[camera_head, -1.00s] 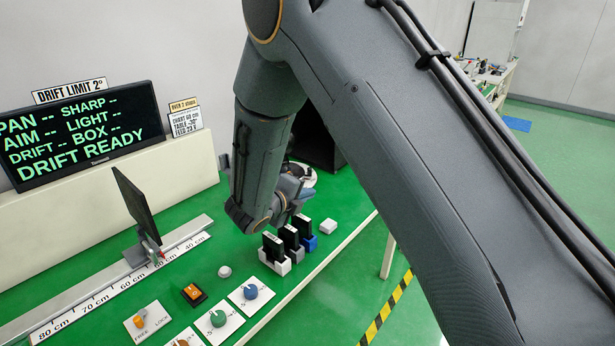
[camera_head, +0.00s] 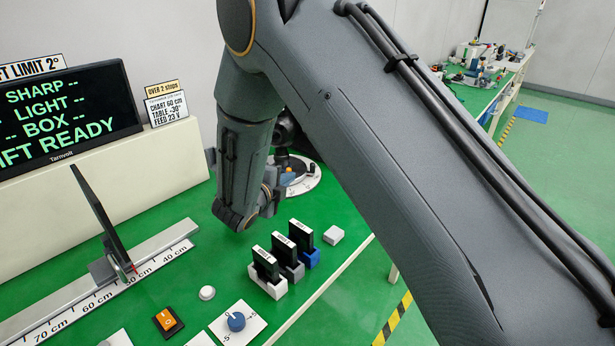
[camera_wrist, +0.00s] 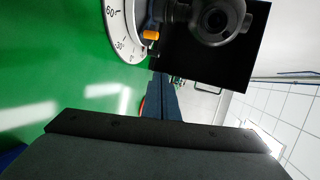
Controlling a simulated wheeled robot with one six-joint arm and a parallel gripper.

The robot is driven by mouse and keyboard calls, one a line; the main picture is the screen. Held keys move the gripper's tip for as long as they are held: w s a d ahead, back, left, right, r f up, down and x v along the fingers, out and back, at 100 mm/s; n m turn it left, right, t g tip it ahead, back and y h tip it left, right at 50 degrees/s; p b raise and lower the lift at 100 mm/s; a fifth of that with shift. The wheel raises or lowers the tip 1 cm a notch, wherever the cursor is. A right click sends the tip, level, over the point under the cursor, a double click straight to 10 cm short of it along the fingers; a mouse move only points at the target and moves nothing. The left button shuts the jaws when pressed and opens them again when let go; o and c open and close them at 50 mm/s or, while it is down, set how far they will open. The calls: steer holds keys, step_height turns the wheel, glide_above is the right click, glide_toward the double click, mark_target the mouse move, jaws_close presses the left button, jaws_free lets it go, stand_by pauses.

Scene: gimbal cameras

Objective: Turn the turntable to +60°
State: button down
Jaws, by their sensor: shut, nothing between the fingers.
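The turntable (camera_head: 309,183) is a white disc with marks round its rim, at the back of the green bench in the head view, partly hidden by my arm. In the wrist view its white dial (camera_wrist: 117,22) is cut off at the top, with a 60 and a 30 mark readable. An orange knob (camera_wrist: 151,35) sits at the dial's edge, beside a black gimbal camera (camera_wrist: 214,18). My gripper (camera_wrist: 161,77) is shut and empty, its blue-grey fingers together just below the knob in the picture. I cannot tell whether they touch it. The dial's exact setting is unclear.
Card holders (camera_head: 286,266) with upright black cards and a pale block (camera_head: 333,235) stand near the bench's right edge. A ruled rail (camera_head: 110,280) carries a dark panel (camera_head: 93,215).

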steer(key=f+b, duration=0.1)
steer(key=w+f+b, duration=0.1)
steer(key=f, duration=0.1)
steer(key=w+f+b, duration=0.1)
steer(key=b, duration=0.1)
steer(key=shift+d+f, duration=0.15)
steer(key=shift+f, duration=0.2)
steer(key=shift+w+d, duration=0.1)
steer(key=p, duration=0.3)
glide_toward(312, 168)
steer(key=w+f, duration=0.1)
steer(key=w+d, duration=0.1)
steer(key=w+f, duration=0.1)
steer(key=w, duration=0.1)
steer(key=shift+d+f, duration=0.15)
steer(key=shift+f, duration=0.15)
steer(key=shift+w+d+f, duration=0.1)
steer(key=shift+w+d, duration=0.1)
steer(key=shift+w, duration=0.5)
